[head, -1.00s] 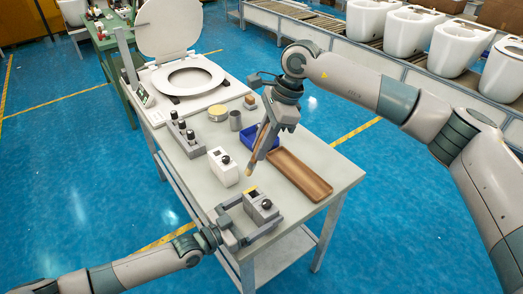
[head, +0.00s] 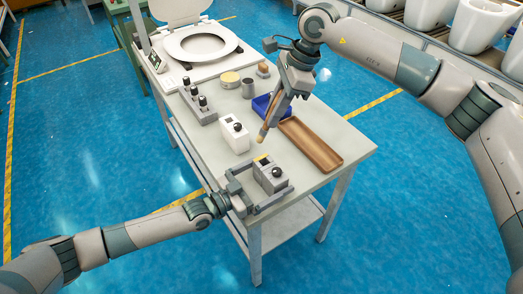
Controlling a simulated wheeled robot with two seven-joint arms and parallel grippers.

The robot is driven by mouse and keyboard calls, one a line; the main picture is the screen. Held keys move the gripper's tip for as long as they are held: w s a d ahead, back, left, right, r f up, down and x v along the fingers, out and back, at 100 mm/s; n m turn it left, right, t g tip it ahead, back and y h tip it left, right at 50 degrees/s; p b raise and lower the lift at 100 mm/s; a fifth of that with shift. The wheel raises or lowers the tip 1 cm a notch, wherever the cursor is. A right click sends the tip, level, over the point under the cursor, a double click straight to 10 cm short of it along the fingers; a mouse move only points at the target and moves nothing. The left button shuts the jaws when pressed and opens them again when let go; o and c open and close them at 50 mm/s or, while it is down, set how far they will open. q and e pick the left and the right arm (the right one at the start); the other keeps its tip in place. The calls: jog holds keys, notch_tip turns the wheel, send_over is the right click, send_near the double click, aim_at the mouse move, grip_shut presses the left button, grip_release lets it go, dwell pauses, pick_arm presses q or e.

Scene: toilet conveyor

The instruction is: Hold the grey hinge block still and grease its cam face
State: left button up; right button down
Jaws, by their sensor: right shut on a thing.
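A white block with a black knob (head: 235,134) stands behind the hinge block. A wooden tray (head: 310,145) lies at the right, beside a blue bin (head: 262,106). A rack of dark-topped bottles (head: 199,107), a grey cup (head: 248,89) and a round tin (head: 229,79) stand farther back.

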pick_arm(q)
jog(key=v, duration=1.2)
dwell(0.5)
